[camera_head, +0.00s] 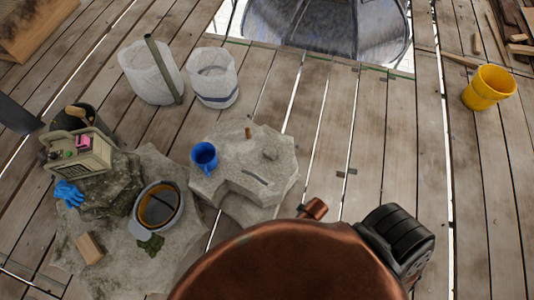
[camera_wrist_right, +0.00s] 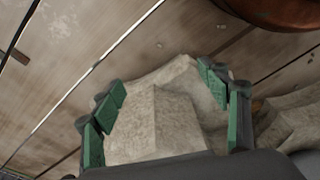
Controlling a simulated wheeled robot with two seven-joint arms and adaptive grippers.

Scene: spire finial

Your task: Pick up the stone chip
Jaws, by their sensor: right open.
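In the right wrist view a pale, angular stone piece (camera_wrist_right: 155,128), which looks like the stone chip, lies between the green-padded fingers of my right gripper (camera_wrist_right: 162,80). The gripper is open, with one finger on each side of the stone. The lower part of the stone is hidden behind the gripper's dark body, and I cannot tell whether the pads touch it. Rougher stone shows just behind it. In the head view this stone cannot be made out, and neither gripper can be made out there.
A large copper dome (camera_head: 285,265) blocks the bottom middle of the head view. A stone block (camera_head: 232,155) carries a blue mug (camera_head: 204,157). Left of it are a grey bucket (camera_head: 158,207) and a radio-like box (camera_head: 80,152). A yellow bucket (camera_head: 489,88) stands right, with bare planks between.

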